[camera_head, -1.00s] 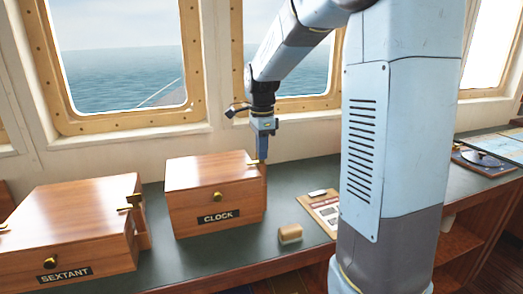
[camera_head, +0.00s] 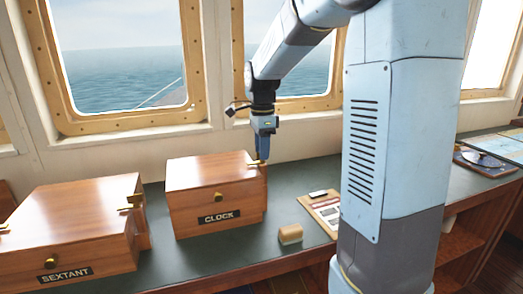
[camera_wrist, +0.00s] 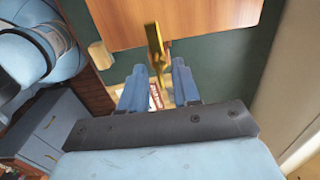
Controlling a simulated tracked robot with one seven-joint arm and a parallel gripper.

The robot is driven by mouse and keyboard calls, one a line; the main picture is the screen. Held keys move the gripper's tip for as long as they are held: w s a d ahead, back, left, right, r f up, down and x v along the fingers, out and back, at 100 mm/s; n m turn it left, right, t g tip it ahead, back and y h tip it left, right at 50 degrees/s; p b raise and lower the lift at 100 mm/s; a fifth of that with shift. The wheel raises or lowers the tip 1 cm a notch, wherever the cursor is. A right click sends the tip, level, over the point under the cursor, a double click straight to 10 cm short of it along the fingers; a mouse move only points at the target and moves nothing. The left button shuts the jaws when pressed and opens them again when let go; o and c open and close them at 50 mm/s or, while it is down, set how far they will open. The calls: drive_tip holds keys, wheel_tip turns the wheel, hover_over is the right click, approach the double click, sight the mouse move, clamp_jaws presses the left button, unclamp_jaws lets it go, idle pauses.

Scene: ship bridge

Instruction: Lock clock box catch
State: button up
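The clock box (camera_head: 196,185) is a wooden box with a brass knob and a CLOCK label, standing shut on the dark green counter. Its brass catch (camera_head: 256,163) is at the right edge of its lid; in the wrist view the catch (camera_wrist: 155,45) reaches from the box edge toward the gap between my fingers. My gripper (camera_head: 263,157) points down at the box's right side. In the wrist view my gripper (camera_wrist: 158,85) has its two blue fingers apart, one on either side of the catch's near end. I cannot tell whether either finger touches it.
The sextant box (camera_head: 70,230) with brass catches stands to the left. A small tan block (camera_head: 290,234) and a printed card (camera_head: 325,210) lie on the counter to the right. The window wall (camera_head: 220,145) is close behind the clock box.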

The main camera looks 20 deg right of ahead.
wheel_tip(320, 180, up, 13)
drive_tip(key=shift+r, duration=0.15)
idle(0.4)
drive_tip(key=s+f+n+t, duration=0.2)
drive_tip(key=s+f+n, duration=0.2)
drive_tip(key=s+n, duration=0.5)
drive_tip(key=s+f+n+t, duration=0.3)
drive_tip(key=s+n, duration=0.6)
drive_tip(key=s, duration=0.7)
drive_tip(key=shift+f+t, duration=0.3)
drive_tip(key=shift+f, duration=0.1)
